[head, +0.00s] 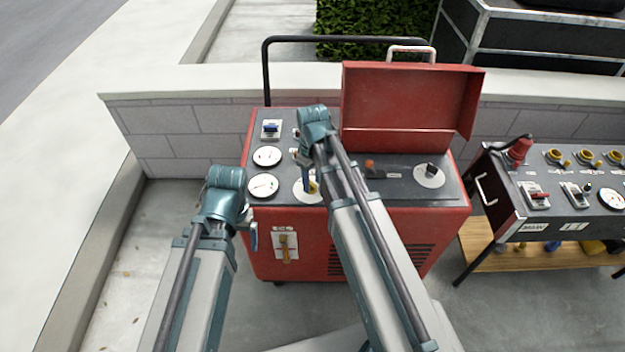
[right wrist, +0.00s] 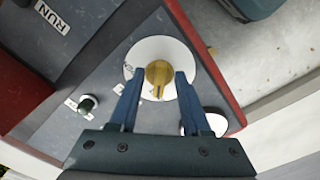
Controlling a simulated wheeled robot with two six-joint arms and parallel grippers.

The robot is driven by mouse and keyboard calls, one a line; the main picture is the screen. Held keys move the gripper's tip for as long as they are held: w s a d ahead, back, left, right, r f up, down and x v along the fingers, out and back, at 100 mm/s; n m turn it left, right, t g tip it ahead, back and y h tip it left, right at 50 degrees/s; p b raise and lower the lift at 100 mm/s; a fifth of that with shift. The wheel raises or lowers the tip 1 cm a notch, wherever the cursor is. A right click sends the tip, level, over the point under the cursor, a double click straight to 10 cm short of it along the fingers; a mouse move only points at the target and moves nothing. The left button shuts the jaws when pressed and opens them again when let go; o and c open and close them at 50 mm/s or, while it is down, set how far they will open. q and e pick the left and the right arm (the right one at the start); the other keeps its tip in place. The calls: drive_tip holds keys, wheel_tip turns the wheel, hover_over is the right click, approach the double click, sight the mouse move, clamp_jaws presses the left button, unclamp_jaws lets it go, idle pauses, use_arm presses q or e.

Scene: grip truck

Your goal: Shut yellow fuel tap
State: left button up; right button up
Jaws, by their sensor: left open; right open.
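The yellow tap (right wrist: 158,75) is a round knob on a white disc (right wrist: 188,58) in the right wrist view. In the head view only a small yellow part (head: 314,187) of it shows behind my right arm. My right gripper (right wrist: 158,82) is open, with a blue finger on each side of the knob; I cannot tell if they touch it. It also shows in the head view (head: 307,181), mostly hidden by its arm. My left gripper (head: 251,237) is open and empty, low at the left front of the red machine (head: 393,240).
An orange-yellow lever (head: 286,248) sits on a white plate on the machine's front. Two gauges (head: 263,186) and a blue switch (head: 271,128) are on the top left. A raised red lid (head: 405,105) stands behind. A second panel table (head: 545,180) is at right.

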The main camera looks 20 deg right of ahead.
sight(313, 184)
wheel_tip(313, 184, up, 14)
drive_tip(key=p, duration=1.3)
drive_tip(key=shift+f, duration=0.2)
drive_tip(key=s+a+m+h, duration=0.1)
drive_tip(key=s+a+m, duration=0.1)
drive_tip(key=s+a, duration=0.9)
drive_tip(key=s, duration=0.3)
